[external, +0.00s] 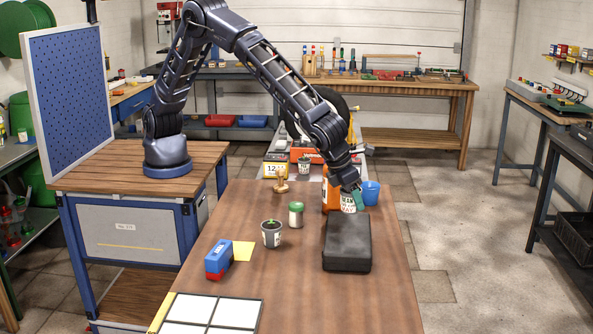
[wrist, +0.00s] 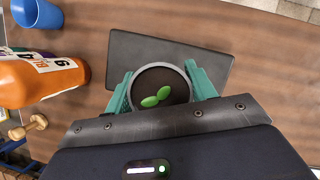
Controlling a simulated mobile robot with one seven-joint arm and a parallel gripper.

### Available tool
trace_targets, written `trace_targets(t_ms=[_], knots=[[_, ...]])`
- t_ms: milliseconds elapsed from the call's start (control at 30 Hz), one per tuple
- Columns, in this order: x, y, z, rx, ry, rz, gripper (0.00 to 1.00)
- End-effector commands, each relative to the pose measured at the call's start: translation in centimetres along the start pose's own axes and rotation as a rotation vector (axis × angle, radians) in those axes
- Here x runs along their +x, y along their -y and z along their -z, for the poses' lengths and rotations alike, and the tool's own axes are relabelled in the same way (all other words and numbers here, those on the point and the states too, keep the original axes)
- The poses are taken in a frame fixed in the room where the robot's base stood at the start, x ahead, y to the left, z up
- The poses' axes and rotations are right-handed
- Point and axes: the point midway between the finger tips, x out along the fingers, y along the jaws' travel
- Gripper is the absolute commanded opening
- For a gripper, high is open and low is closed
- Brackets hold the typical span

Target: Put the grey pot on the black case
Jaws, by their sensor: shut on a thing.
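The grey pot (wrist: 186,68), with a grey rim, dark soil and two green leaves, sits between the teal fingers of my gripper (wrist: 161,88) in the wrist view. My gripper (external: 354,197) is shut on it. In the external view the pot's white lettered side (external: 347,204) shows just behind the far edge of the black case (external: 347,243). The case lies flat on the table. In the wrist view the pot overlaps one part of the case (wrist: 133,50); the gap below the pot cannot be judged.
An orange bottle (external: 328,190) stands close left of my gripper and a blue cup (external: 371,192) close right. A second potted plant (external: 272,234), a green-lidded jar (external: 296,215), a blue-and-red block (external: 219,259) and a white-panelled tray (external: 208,312) are further left. The case's top is bare.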

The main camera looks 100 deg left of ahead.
Motion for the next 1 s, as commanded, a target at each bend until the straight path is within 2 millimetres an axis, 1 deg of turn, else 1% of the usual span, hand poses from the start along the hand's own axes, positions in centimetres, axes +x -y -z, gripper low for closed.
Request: trace_targets(t_ms=[33,100,367,600,1000], knots=[[0.7,-0.1,0.3,0.000,0.000,-0.002,0.30],[1.4,-0.1,0.5,0.000,0.000,-0.002,0.30],[2.8,0.0,1.2,0.001,0.000,-0.001,0.30],[5.6,0.0,2.3,0.001,0.001,-0.001,0.30],[6.1,-0.1,2.5,0.000,0.001,0.000,0.30]])
